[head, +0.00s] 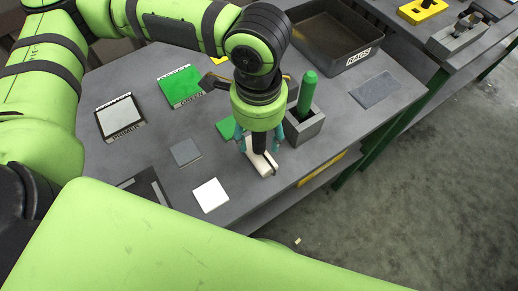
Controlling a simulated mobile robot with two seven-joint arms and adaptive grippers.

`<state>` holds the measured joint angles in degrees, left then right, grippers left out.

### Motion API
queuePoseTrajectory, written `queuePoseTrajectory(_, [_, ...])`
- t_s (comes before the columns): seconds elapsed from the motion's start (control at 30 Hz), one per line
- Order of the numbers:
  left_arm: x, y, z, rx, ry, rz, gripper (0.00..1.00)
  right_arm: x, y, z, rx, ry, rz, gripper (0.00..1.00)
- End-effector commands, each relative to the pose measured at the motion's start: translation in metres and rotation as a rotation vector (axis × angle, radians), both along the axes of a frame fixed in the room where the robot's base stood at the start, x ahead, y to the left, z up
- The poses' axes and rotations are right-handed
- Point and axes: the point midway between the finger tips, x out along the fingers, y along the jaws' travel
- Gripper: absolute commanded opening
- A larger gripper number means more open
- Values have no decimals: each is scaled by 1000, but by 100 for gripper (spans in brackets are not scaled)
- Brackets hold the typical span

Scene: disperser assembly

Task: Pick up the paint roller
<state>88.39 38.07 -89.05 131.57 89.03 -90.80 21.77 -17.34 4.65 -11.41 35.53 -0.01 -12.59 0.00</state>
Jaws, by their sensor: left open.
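A white, elongated piece that looks like the paint roller (262,165) lies on the grey table, directly under my left gripper. My left gripper (260,142) points down with its teal fingers apart, one on each side of the roller's dark upright part. I cannot tell whether the fingers touch it. The gripper and wrist hide part of the roller. My right gripper is not in view.
A grey holder (304,128) with a green upright handle (308,92) stands close right of the gripper. A dark bin marked RAGS (358,60) is behind. A green panel (181,87), a framed white panel (119,116) and a white square (210,195) lie left.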

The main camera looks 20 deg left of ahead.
Motion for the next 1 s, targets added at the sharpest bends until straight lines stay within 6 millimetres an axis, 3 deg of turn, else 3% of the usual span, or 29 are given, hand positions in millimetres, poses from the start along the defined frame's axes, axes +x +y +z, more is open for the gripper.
queuePoseTrajectory(0.03, [0,0,0,0,0,0,54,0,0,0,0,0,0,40])
queuePoseTrajectory(0.07, [0,0,0,0,0,0,46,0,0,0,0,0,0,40])
queuePoseTrajectory(0.17, [0,0,0,0,0,0,6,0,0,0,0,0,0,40])
queuePoseTrajectory(0.2, [0,0,0,0,0,0,0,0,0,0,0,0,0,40])
queuePoseTrajectory(0.67, [1,0,6,-1,-3,0,0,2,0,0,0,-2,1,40])
queuePoseTrajectory(0.93, [1,-1,45,-3,-6,0,0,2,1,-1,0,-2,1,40])
queuePoseTrajectory(1.0, [-7,-18,51,-3,-5,-11,0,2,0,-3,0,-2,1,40])
